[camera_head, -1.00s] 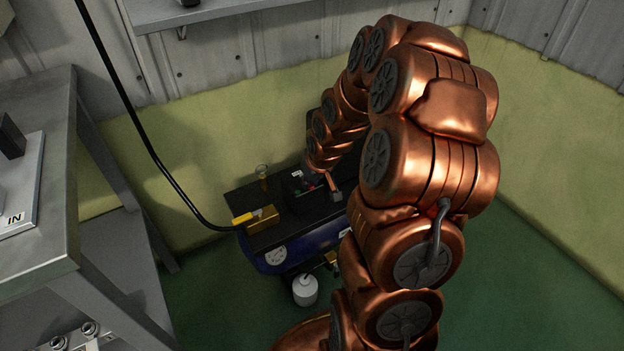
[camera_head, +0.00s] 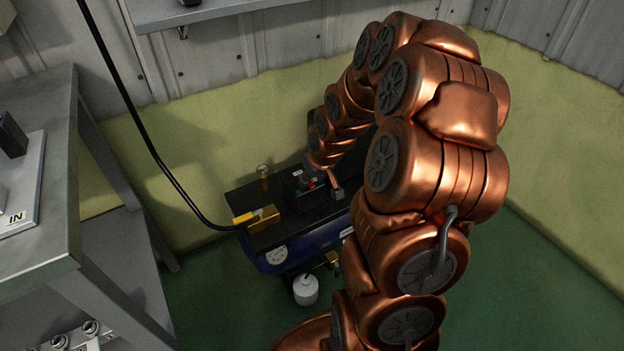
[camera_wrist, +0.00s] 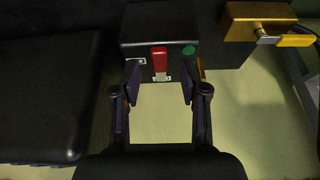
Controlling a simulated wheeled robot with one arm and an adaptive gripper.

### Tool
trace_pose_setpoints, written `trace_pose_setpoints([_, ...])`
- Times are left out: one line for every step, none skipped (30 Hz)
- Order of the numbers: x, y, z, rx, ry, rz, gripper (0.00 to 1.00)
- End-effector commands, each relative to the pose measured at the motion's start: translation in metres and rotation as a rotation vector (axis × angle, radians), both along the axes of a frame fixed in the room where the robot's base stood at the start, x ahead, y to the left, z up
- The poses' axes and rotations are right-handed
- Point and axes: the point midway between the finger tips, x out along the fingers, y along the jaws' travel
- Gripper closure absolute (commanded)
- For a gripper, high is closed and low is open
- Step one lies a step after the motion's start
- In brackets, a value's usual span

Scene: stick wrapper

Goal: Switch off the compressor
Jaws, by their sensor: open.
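The compressor (camera_head: 318,236) stands on the floor by the wall, with a dark blue tank and a black top. Its black switch box (camera_wrist: 130,25) carries a red switch (camera_wrist: 159,62) and a round green mark (camera_wrist: 189,49). The red switch also shows small in the head view (camera_head: 310,185). My gripper (camera_wrist: 160,88) is open and empty in the wrist view. The red switch lies between the lines of its fingers, just beyond the tips. I cannot tell whether anything touches.
A brass block with a yellow lever (camera_head: 262,219) sits left of the switch box, joined to a black hose (camera_head: 160,165). A black housing (camera_wrist: 50,95) lies close on the left in the wrist view. A grey metal table (camera_head: 60,255) stands at the left.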

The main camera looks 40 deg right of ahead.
Motion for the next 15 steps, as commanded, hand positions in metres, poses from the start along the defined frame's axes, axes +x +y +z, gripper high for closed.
trace_pose_setpoints([-0.002, 0.000, 0.006, -0.001, -0.003, -0.001, 0.56])
trace_pose_setpoints([-0.003, 0.000, 0.009, -0.001, -0.004, -0.001, 0.56])
trace_pose_setpoints([-0.005, 0.000, 0.014, -0.001, -0.005, 0.000, 0.56])
trace_pose_setpoints([-0.006, 0.000, 0.018, -0.002, -0.006, 0.000, 0.56])
trace_pose_setpoints([-0.007, 0.000, 0.022, -0.002, -0.006, -0.001, 0.56])
trace_pose_setpoints([-0.010, 0.001, 0.028, -0.003, -0.006, 0.000, 0.56])
trace_pose_setpoints([-0.011, 0.001, 0.031, -0.003, -0.005, 0.000, 0.56])
trace_pose_setpoints([-0.013, 0.001, 0.035, -0.003, -0.005, 0.000, 0.56])
trace_pose_setpoints([-0.015, 0.001, 0.040, -0.003, -0.005, 0.000, 0.56])
trace_pose_setpoints([-0.016, 0.001, 0.043, -0.002, -0.006, -0.001, 0.56])
trace_pose_setpoints([-0.018, 0.002, 0.047, -0.002, -0.006, 0.000, 0.56])
trace_pose_setpoints([-0.020, 0.002, 0.052, -0.002, -0.006, 0.000, 0.56])
trace_pose_setpoints([-0.022, 0.002, 0.056, -0.001, -0.006, -0.001, 0.56])
trace_pose_setpoints([-0.024, 0.002, 0.060, -0.001, -0.005, -0.001, 0.56])
trace_pose_setpoints([-0.026, 0.003, 0.066, -0.001, -0.006, -0.001, 0.56])
